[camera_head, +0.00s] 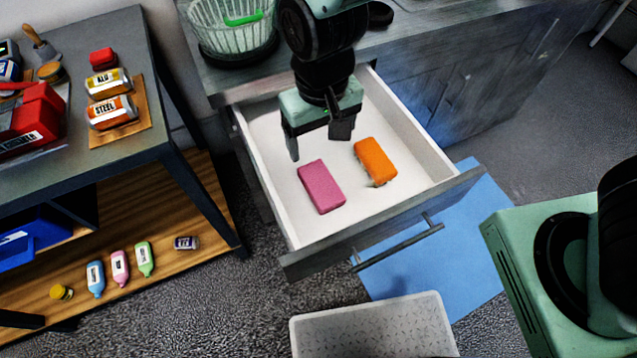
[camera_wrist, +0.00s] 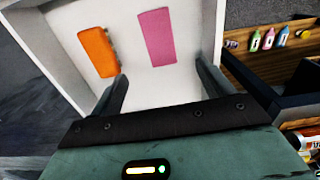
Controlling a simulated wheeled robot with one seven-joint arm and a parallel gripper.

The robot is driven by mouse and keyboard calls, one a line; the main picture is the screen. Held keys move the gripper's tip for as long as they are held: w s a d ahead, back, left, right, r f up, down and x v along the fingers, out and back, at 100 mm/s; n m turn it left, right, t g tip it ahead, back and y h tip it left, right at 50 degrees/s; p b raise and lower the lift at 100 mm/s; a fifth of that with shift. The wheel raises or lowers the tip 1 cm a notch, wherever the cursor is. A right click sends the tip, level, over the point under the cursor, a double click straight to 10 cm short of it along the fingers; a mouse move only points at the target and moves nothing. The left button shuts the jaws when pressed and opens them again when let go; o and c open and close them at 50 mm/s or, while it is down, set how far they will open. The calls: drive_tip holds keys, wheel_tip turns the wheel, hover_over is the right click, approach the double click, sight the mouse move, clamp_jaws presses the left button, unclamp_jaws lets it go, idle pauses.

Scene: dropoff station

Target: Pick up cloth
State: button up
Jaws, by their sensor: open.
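A pink block-shaped cloth or sponge (camera_head: 321,187) lies flat in the open white drawer (camera_head: 272,140). An orange one (camera_head: 375,161) lies to its right; I cannot tell which of them is the cloth. My gripper (camera_head: 316,150) is open and empty, pointing down inside or just above the drawer, behind both pieces. In the wrist view the orange piece (camera_wrist: 99,52) is at the left and the pink piece (camera_wrist: 157,36) near the middle, both beyond my fingertips (camera_wrist: 160,92). Nothing is between the fingers.
A counter with a green-white basket (camera_head: 232,30) stands behind the drawer. At left is a workbench with a red toolbox (camera_head: 35,122), cans and, on its lower shelf, several bottles (camera_head: 120,267). A grey-white bin (camera_head: 372,328) and a blue mat (camera_head: 465,255) lie in front.

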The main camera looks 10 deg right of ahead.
hover_over(320, 183)
wheel_tip(320, 183, down, 8)
drive_tip(key=shift+w+r, duration=0.1)
drive_tip(key=shift+r, duration=0.1)
drive_tip(key=shift+f, duration=2.8)
drive_tip(key=c, duration=1.1)
